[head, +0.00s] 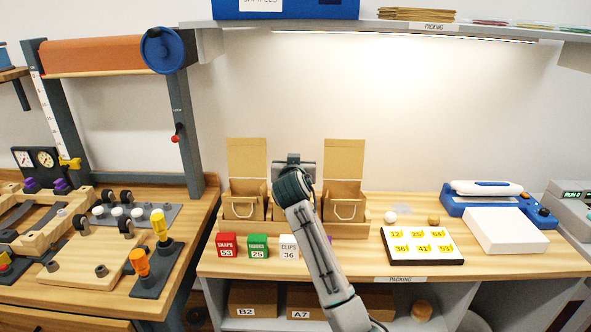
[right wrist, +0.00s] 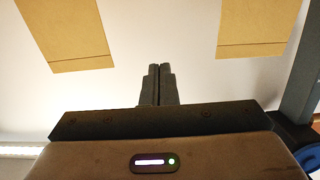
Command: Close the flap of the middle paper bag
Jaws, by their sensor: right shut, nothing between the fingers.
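Two brown paper bags stand at the left (head: 243,204) and right (head: 345,203) of a wooden holder, with their flaps upright. My right gripper (head: 293,163) is over the middle place between them; its fingertips (right wrist: 160,70) are shut and empty in the right wrist view. The gripper and forearm hide most of the middle bag in the head view. No upright flap shows above the gripper there, and I cannot tell how the middle flap lies. The wrist view shows the two side flaps (right wrist: 66,32) (right wrist: 256,28), apart from my fingers. My left gripper is out of view.
In front stand a red box (head: 227,245), a green box (head: 258,246) and a white box (head: 289,247). A number board (head: 421,259) lies right of the holder. A shelf (head: 480,31) hangs above. The wall space between is free.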

